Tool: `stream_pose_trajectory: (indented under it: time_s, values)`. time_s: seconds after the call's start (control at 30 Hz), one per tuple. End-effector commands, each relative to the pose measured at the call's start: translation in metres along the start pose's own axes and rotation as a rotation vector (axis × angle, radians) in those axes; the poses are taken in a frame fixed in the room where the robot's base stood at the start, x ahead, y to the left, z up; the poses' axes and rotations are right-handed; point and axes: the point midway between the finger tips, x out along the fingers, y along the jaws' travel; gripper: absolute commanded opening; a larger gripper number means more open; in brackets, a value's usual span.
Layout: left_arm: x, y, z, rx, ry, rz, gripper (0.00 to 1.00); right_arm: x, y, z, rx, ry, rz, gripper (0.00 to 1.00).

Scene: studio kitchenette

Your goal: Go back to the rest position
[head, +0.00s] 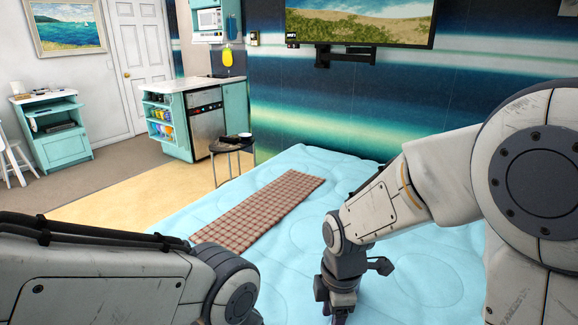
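My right arm comes in from the right and reaches down over the light blue bed (290,165). Its gripper (340,312) points down at the bottom edge of the head view. The fingertips are cut off or too small there, so I cannot tell if it is open or shut. My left arm lies across the lower left corner, and its gripper is outside the view. A brown checked cloth (262,207) lies on the bed between the two arms, apart from the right gripper.
A small dark round table (231,145) stands at the bed's far left corner. Beyond it are a counter with a dishwasher (207,122) and a teal cabinet (62,147). A television (360,22) hangs on the back wall. The beige rug (140,198) left of the bed is clear.

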Motion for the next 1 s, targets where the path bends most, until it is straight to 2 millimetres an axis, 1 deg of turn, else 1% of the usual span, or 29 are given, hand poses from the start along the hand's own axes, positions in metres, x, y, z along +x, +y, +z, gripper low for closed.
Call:
stream_pose_trajectory:
  time_s: [0.03,0.1,0.2,0.3,0.5,0.7,0.73,0.77,0.8,1.0]
  values:
    - [0.013,-0.001,0.001,0.000,0.000,0.000,0.50,0.002,-0.015,-0.011,0.089,0.007,0.005,0.65]
    - [0.020,-0.002,0.001,0.000,0.000,0.000,0.50,-0.001,-0.035,-0.023,0.238,0.016,0.004,0.65]
    - [0.030,-0.002,0.002,0.000,0.000,0.000,0.50,-0.003,-0.062,-0.034,0.434,0.026,-0.002,0.65]
    - [0.036,-0.003,0.002,0.000,0.000,0.000,0.50,-0.004,-0.084,-0.041,0.590,0.034,-0.009,0.65]
    - [0.046,-0.003,0.003,0.000,0.000,0.000,0.50,-0.002,-0.116,-0.046,0.821,0.042,-0.025,0.65]
    - [0.056,-0.004,0.003,0.000,0.000,0.000,0.50,0.001,-0.142,-0.047,1.004,0.048,-0.039,0.65]
    - [0.054,-0.004,0.003,0.000,0.000,0.000,0.50,0.000,-0.145,-0.047,1.027,0.048,-0.041,0.65]
    - [0.040,-0.003,0.003,0.000,-0.001,0.000,0.50,-0.015,-0.143,-0.047,1.025,0.046,-0.041,0.65]
    - [0.032,-0.002,0.002,0.000,-0.001,0.000,0.50,-0.022,-0.143,-0.047,1.024,0.045,-0.041,0.65]
    - [-0.001,0.000,0.000,0.000,0.000,0.000,0.50,-0.055,-0.141,-0.048,1.023,0.045,-0.041,0.65]
